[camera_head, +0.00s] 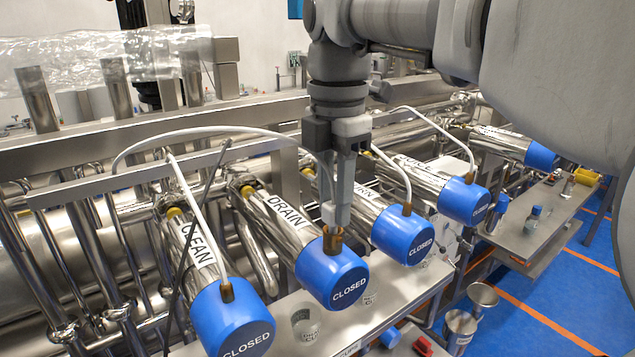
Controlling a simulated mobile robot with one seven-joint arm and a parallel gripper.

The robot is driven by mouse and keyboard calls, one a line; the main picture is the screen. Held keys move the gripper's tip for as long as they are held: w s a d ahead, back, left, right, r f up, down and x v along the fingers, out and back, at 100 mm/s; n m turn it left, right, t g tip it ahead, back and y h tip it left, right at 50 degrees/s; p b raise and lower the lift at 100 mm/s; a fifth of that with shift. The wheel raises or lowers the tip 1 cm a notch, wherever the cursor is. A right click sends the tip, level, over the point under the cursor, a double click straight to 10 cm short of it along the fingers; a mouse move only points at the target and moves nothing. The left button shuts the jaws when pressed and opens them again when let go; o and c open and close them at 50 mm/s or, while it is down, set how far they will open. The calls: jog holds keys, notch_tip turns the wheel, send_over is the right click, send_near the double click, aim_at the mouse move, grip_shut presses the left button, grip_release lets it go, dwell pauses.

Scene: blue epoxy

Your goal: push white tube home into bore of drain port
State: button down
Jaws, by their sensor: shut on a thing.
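The pipe labelled DRAIN ends in a blue cap marked CLOSED (331,277). The drain port (332,240) is a brass-coloured fitting on top of that cap. The white tube (225,129) arches from the left and comes down to my gripper (336,215). My gripper points down, shut on the tube just above the port. The fingers hide the tube's end, so I cannot tell whether it is in the bore or how deep.
Neighbouring blue caps, including the CLEAN cap (233,318) on the left and another CLOSED cap (403,236) on the right, carry similar brass fittings with white tubes. A steel shelf (290,318) with glass beakers runs below. Metal rails (150,130) lie behind.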

jog(key=shift+f, duration=0.25)
jog(key=c, duration=0.5)
grip_release()
jog(key=shift+c, duration=0.2)
notch_tip(320, 180, up, 5)
jog(key=p, duration=0.5)
jog(key=shift+r, duration=0.1)
notch_tip(320, 180, up, 12)
